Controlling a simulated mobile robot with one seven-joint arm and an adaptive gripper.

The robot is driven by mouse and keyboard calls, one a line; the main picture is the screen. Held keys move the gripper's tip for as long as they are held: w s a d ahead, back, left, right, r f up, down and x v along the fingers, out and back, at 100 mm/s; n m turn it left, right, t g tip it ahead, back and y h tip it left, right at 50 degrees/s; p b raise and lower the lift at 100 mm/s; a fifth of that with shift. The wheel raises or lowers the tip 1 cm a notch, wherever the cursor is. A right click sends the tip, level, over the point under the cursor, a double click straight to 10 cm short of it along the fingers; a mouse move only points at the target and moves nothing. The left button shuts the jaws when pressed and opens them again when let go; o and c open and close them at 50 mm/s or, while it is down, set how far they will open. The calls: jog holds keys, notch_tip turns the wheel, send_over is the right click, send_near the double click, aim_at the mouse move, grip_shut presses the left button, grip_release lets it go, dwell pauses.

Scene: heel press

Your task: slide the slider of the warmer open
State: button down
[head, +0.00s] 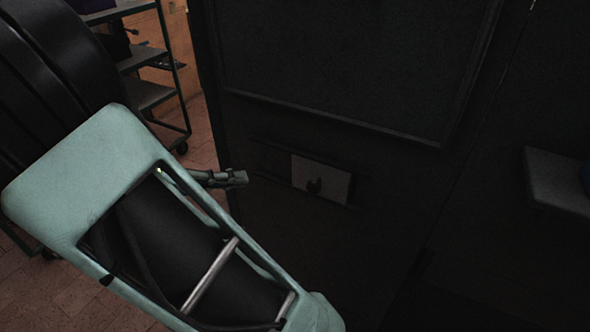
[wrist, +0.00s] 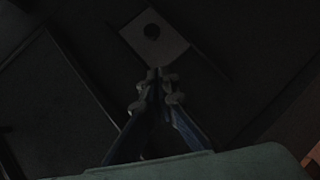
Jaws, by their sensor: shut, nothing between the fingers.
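The warmer (head: 345,60) is a large dark cabinet filling the middle of the head view. Its slider (head: 336,186) is a pale panel with a dark round knob, set between two dark horizontal rails low on the front. In the wrist view the slider (wrist: 172,48) and its knob lie just beyond my fingertips. My gripper (head: 244,178) is shut and empty, to the left of the slider in the head view. In the wrist view my gripper (wrist: 158,74) points at the slider's near edge. The dim light leaves it unclear whether the fingertips touch it.
A wheeled shelf cart (head: 150,85) stands at the back left on a tiled floor. A pale ledge (head: 560,180) with a blue object on it juts out at the right. The area right of the slider is dark and shows no obstacle close by.

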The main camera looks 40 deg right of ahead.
jog(key=b, duration=0.3)
send_near(315, 180)
jog(key=w+d, duration=0.2)
jog(key=w, duration=0.1)
jog(key=shift+n, duration=0.3)
jog(key=s, duration=0.1)
jog(key=s+d+f+b, duration=0.1)
jog(key=s+d+f, duration=0.1)
jog(key=shift+s+d, duration=0.1)
jog(key=shift+s, duration=0.05)
